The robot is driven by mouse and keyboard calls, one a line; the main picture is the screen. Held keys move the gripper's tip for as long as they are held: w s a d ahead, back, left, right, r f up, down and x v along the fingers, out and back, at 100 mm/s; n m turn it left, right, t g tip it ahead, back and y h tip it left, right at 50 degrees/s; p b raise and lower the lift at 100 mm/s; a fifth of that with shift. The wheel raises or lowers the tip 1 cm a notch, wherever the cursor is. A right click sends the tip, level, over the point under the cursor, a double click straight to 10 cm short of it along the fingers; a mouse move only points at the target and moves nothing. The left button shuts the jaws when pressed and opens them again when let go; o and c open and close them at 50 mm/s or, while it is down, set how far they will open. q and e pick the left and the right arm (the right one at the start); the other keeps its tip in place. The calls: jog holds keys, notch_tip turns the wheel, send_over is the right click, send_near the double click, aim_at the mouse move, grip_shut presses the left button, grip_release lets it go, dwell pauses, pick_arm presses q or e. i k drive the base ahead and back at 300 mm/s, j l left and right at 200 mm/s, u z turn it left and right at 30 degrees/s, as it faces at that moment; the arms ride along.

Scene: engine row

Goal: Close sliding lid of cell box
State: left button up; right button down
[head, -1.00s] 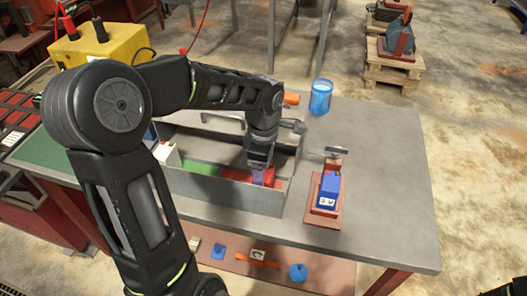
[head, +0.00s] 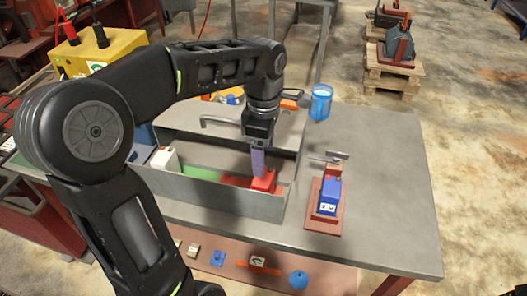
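The long grey cell box (head: 225,196) stands on the workbench. Its front strip is open and shows a white block (head: 165,158), a green floor area (head: 202,173) and a red block (head: 264,181) at the right end. A flat grey panel with a bar handle (head: 220,121), seemingly the sliding lid (head: 205,139), covers the rear part. My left gripper (head: 258,172) points down over the right end of the box. A narrow purple-grey piece at its tip reaches to the red block; whether this is the fingers or something held is unclear. My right gripper is not in view.
A red stand (head: 312,220) with a blue block and lever is right of the box. A blue cup (head: 321,101) stands behind it. A yellow unit (head: 110,54) is at back left. Small parts lie on a lower shelf (head: 325,275). The bench's right side is clear.

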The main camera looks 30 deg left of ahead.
aim_at(222, 121)
jog(key=u, duration=1.4)
jog(key=j+z, duration=0.15)
jog(key=z, duration=0.3)
jog(key=i+j+z, duration=0.1)
jog(key=z, duration=0.4)
jog(key=j+z, duration=0.25)
jog(key=z, duration=0.2)
